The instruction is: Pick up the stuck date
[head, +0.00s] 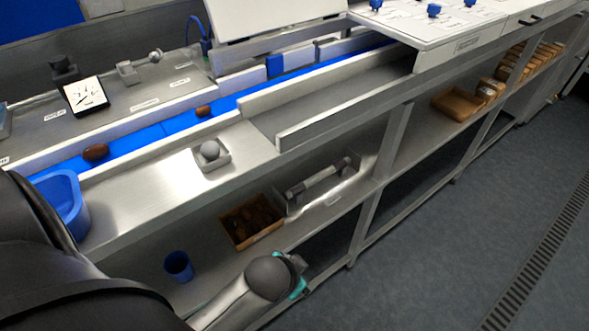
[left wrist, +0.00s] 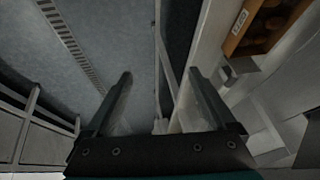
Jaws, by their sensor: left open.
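Two brown dates lie on the blue belt (head: 150,134) in the head view. One date (head: 95,153) is at the left, near the blue bin. The other date (head: 204,111) is further along to the right, beside the pale side rail. I cannot tell which one is stuck. My left gripper (left wrist: 160,73) is open and empty in the left wrist view, with floor and shelf frame beyond its fingers. In the head view my left arm reaches down in front of the lower shelf, far from both dates; its fingers are hidden there. My right gripper is not in view.
A blue bin (head: 68,205) stands at the belt's left end. A small tray (head: 222,163) with a grey ball sits on the steel counter. On the lower shelf are a box of dates (head: 272,230) and a blue cup (head: 179,267). The aisle floor at right is clear.

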